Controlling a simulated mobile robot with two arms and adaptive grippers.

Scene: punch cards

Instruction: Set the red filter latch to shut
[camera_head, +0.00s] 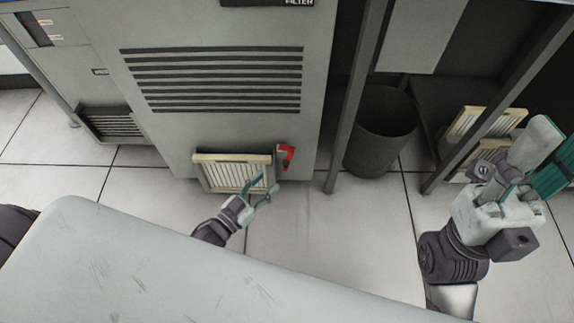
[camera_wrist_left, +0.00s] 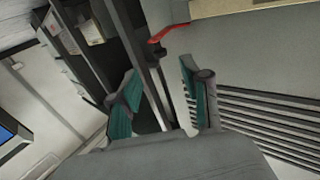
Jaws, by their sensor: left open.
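The red filter latch (camera_head: 286,157) sits low on the front of the grey cabinet (camera_head: 215,25), just right of the cream slatted filter (camera_head: 203,172). The latch also shows as a red strip at the top of the left wrist view (camera_wrist_left: 172,32). My left gripper (camera_head: 262,190) is open and empty, in front of the filter's lower right, below and left of the latch in the head view. In the left wrist view its teal-padded fingers (camera_wrist_left: 160,92) are spread, with the latch beyond them. My right gripper (camera_head: 535,165) is at the far right, away from the cabinet; its opening is unclear.
A dark bin (camera_head: 385,135) stands right of the cabinet, behind a dark upright post (camera_head: 349,110). More cream slatted filters (camera_head: 484,124) stand in the bay at right. A pale surface (camera_head: 170,265) fills the lower left foreground. Tiled floor before the cabinet is clear.

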